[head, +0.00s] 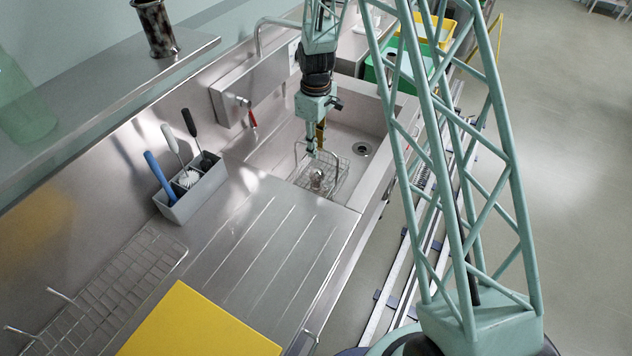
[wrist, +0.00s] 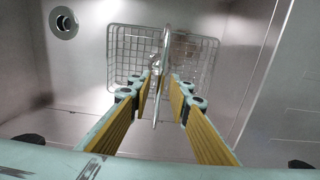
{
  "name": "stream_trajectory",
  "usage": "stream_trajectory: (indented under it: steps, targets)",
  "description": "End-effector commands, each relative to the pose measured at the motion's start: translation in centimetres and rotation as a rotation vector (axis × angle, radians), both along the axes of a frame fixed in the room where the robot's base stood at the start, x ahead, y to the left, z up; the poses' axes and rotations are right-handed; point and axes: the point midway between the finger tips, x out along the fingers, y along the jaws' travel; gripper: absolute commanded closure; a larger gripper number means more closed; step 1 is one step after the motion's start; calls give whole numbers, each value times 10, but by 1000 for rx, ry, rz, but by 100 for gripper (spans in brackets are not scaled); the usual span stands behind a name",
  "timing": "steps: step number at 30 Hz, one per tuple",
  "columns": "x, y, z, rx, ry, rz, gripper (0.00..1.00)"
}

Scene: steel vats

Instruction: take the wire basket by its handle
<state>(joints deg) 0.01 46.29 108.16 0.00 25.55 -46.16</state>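The wire basket (head: 338,178) sits on the floor of the steel sink, and it also shows in the wrist view (wrist: 126,58). Its thin handle (wrist: 163,50) rises as an upright loop over the middle of the basket. My gripper (head: 315,146) points down into the sink above the basket. In the wrist view my gripper (wrist: 161,86) is open, with one yellow-padded finger on each side of the handle. A gap shows between the handle and each pad. A small shiny item seems to lie in the basket, partly hidden by the handle and fingers.
The sink walls surround the basket closely; a drain (head: 361,149) lies beside it. A grey caddy (head: 192,190) with brushes stands on the left. A yellow board (head: 200,325) lies on the near counter, and a wire rack (head: 110,285) is at the left. The ribbed drainboard is clear.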

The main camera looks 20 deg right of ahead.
Motion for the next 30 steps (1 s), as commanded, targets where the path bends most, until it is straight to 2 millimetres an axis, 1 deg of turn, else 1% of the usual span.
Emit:
stream_trajectory:
  steps: [11,15,17,30]
  targets:
    - [0,0,0,0,0,0,83]
    - [0,0,0,0,0,0,96]
    - [0,0,0,0,0,0,100]
    - [0,0,1,0,-1,0,100]
